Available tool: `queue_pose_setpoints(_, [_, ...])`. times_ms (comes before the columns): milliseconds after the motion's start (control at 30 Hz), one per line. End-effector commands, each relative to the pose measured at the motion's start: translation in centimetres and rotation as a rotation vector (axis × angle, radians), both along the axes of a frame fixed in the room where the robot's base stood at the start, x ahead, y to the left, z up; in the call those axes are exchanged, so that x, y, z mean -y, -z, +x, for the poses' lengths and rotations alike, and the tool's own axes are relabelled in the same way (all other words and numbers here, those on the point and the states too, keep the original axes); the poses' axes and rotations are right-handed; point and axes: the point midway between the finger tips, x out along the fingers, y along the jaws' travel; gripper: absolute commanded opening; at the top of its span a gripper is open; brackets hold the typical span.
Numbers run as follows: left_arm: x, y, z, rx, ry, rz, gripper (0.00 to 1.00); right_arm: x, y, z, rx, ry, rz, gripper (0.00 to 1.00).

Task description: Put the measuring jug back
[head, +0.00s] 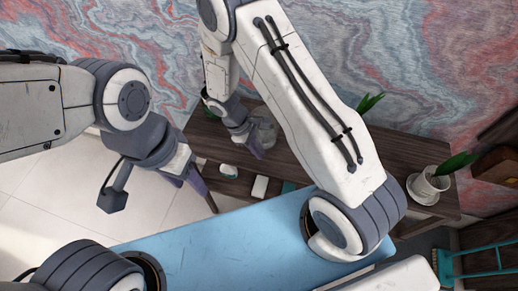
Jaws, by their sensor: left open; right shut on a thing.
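A clear, see-through vessel, which looks like the measuring jug (267,131), is at the left part of the dark wooden desk (405,160). My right gripper (254,147) reaches down beside it and is shut on it, though the contact is small and partly hidden by the fingers. I cannot tell whether the jug touches the desk top. My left gripper (202,188) is open and empty, in front of the desk's left end and apart from the jug.
A small white-and-teal item (228,171) and a white block (260,187) lie near the desk's front. A white cup (430,183) with a plant stands on a saucer at the right. A teal chair (480,257) is at lower right. My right arm hides the desk's middle.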

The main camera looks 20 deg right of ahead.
Motion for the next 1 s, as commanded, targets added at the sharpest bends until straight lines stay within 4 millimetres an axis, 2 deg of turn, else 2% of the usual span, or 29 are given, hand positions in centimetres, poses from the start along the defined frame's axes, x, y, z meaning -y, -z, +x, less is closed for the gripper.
queue_pose_setpoints(233, [0.0,0.4,0.0,0.0,0.0,0.0,0.5,0.0,0.4,0.0,0.0,0.0,0.0,0.0])
queue_pose_setpoints(300, [0.0,0.3,0.0,0.0,0.0,0.0,0.5,0.0,0.3,0.0,0.0,0.0,0.0,0.31])
queue_pose_setpoints(333, [0.0,0.3,0.0,0.0,0.0,0.0,0.5,0.0,0.3,0.0,0.0,0.0,0.0,0.42])
queue_pose_setpoints(600, [0.0,0.2,0.0,0.0,0.0,0.0,0.5,0.0,0.3,0.0,0.0,-0.001,0.0,0.42])
queue_pose_setpoints(767, [0.0,0.2,0.0,0.0,0.0,0.0,0.5,-0.2,-0.6,0.2,0.003,-0.002,0.001,0.42])
queue_pose_setpoints(1000, [0.0,1.0,0.0,0.0,0.0,0.0,0.5,-1.9,-4.9,1.3,0.007,-0.002,0.003,0.42])
